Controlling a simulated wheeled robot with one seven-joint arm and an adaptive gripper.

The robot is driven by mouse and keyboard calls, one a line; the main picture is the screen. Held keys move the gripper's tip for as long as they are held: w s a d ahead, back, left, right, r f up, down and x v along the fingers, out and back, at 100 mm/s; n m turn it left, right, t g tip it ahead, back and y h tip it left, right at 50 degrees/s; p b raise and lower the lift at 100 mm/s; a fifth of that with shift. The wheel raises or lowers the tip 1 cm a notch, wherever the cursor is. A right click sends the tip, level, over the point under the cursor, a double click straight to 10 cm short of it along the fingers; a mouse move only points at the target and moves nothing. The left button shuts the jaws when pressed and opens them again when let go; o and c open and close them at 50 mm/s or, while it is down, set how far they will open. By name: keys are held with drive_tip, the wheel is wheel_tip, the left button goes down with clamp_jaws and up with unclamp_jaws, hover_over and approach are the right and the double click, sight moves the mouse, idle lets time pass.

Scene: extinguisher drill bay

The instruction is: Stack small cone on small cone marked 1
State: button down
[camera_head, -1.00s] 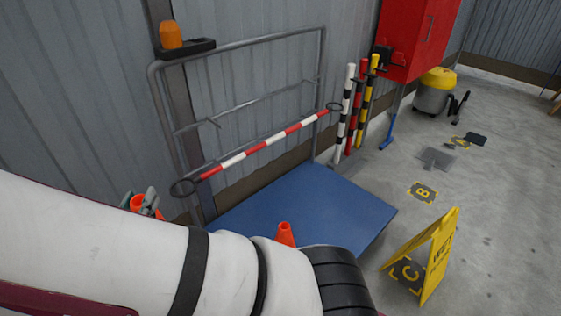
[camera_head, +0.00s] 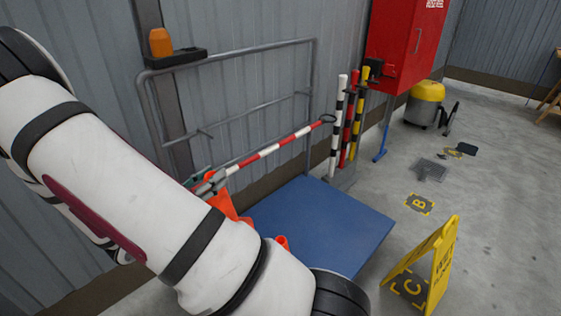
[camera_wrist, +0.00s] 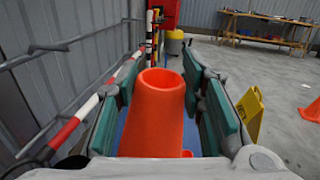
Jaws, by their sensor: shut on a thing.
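My gripper (camera_head: 207,184) shows in the head view beyond my forearm, above the blue platform's left side. It is shut on an orange small cone (camera_head: 226,200). In the wrist view the held cone (camera_wrist: 155,118) sits between the two teal finger pads, its round open end showing. A second small orange cone (camera_head: 282,241) stands on the blue platform (camera_head: 325,222), partly hidden by my arm, to the right of and below the held cone. A bit of orange (camera_wrist: 187,153) shows low beside the held cone in the wrist view. No number is readable on either cone.
A grey rail frame with a red-and-white bar (camera_head: 275,147) stands behind the platform. Striped posts (camera_head: 350,120) stand at its far right corner. A yellow floor sign (camera_head: 430,262) stands right of the platform. The platform's right part is clear.

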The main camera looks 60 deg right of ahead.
drive_tip(key=s+d+m+g+y, duration=0.3)
drive_tip(key=s+d+m+g, duration=0.3)
drive_tip(key=s+d+g, duration=0.6)
drive_tip(key=d+f+t+b, duration=0.2)
drive_tip(key=d+f+b, duration=0.1)
drive_tip(key=f+b, duration=1.2)
wheel_tip(320, 180, down, 3)
drive_tip(key=shift+w+r+m+y, duration=0.1)
drive_tip(key=shift+w+m+y, duration=0.2)
drive_tip(key=shift+y, duration=0.1)
drive_tip(key=shift+s+a, duration=0.2)
drive_tip(key=shift+s+a+p, duration=0.2)
drive_tip(key=shift+a+p, duration=0.05)
drive_tip(key=shift+p, duration=0.05)
drive_tip(key=shift+s+a+n, duration=0.3)
drive_tip(key=shift+n, duration=0.2)
drive_tip(key=shift+w+d+p, duration=0.4)
drive_tip(key=shift+w+d, duration=0.25)
drive_tip(key=shift+w, duration=0.25)
idle(0.4)
